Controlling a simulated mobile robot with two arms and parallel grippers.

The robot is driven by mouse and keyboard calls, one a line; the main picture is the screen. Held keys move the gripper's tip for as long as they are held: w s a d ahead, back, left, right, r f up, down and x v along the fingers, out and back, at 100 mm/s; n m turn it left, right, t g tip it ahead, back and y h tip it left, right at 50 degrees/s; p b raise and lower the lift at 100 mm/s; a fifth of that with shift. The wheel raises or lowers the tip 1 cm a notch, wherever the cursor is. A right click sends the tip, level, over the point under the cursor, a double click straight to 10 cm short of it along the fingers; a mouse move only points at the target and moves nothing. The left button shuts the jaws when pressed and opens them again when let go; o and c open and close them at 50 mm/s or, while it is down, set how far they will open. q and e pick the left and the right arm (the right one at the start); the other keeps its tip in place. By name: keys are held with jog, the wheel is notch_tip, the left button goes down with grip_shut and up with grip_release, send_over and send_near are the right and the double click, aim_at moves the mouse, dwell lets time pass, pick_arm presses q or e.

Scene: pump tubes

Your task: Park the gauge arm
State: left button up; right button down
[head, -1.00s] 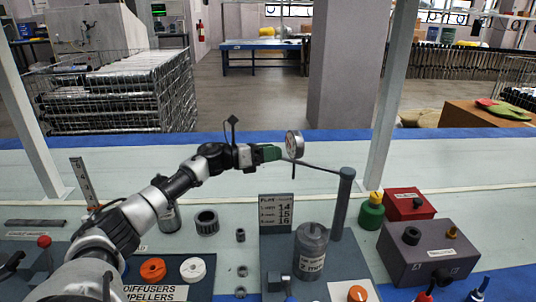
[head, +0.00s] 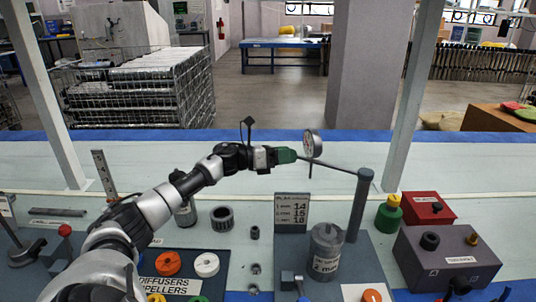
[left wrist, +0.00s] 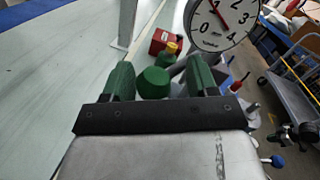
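The gauge arm is a thin rod (head: 338,166) reaching left from the top of a grey post (head: 362,205). A round white dial gauge (head: 312,143) is at its free end, with a short stem hanging below. My left gripper (head: 292,155) is raised just left of the dial. My right gripper is not in view.
A grey cylinder (head: 326,252) and a numbered sign (head: 292,212) stand left of the post. A green jar (head: 388,217), a red box (head: 428,208) and a grey box (head: 450,258) stand right of it. Coloured rings (head: 168,263) lie front left. The pale bench behind is clear.

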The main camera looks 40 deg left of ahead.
pick_arm(q)
jog(key=v, duration=1)
jog(key=shift+r+b, duration=0.3)
jog(key=shift+b, duration=0.05)
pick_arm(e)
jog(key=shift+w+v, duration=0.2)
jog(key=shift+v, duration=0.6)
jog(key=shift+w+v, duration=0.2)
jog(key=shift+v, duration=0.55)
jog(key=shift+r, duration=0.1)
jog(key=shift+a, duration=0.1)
